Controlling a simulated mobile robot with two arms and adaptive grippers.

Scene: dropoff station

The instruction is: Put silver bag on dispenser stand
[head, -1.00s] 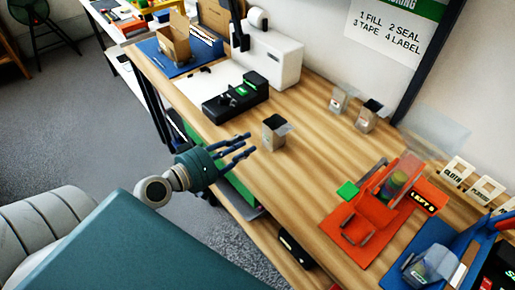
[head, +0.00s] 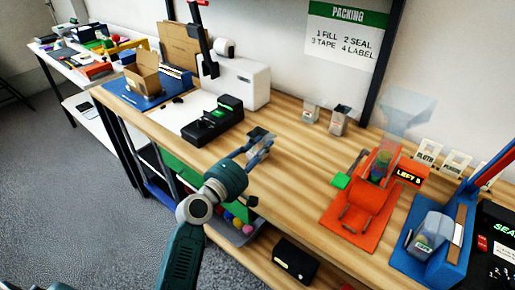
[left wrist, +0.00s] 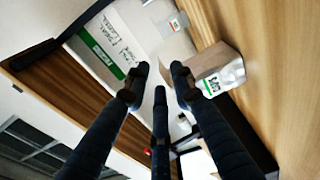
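A small silver bag with a dark open top (head: 262,139) stands on the wooden table, partly hidden by my left gripper. My left gripper (head: 255,150) reaches over the table edge with its fingers at the bag. In the left wrist view its fingers (left wrist: 158,85) are spread, and a silver bag with a green and white label (left wrist: 226,72) lies beyond the right finger, not clearly between them. The orange dispenser stand (head: 345,217) is to the right, with a clear funnel (head: 406,110) and a coloured cylinder. My right gripper is not in view.
Two more small bags (head: 310,113) (head: 339,121) stand at the back by the wall. A black device (head: 212,122) and a white machine (head: 247,82) are behind left. A blue stand (head: 420,262) is at the right. Bare table lies between the bag and the orange stand.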

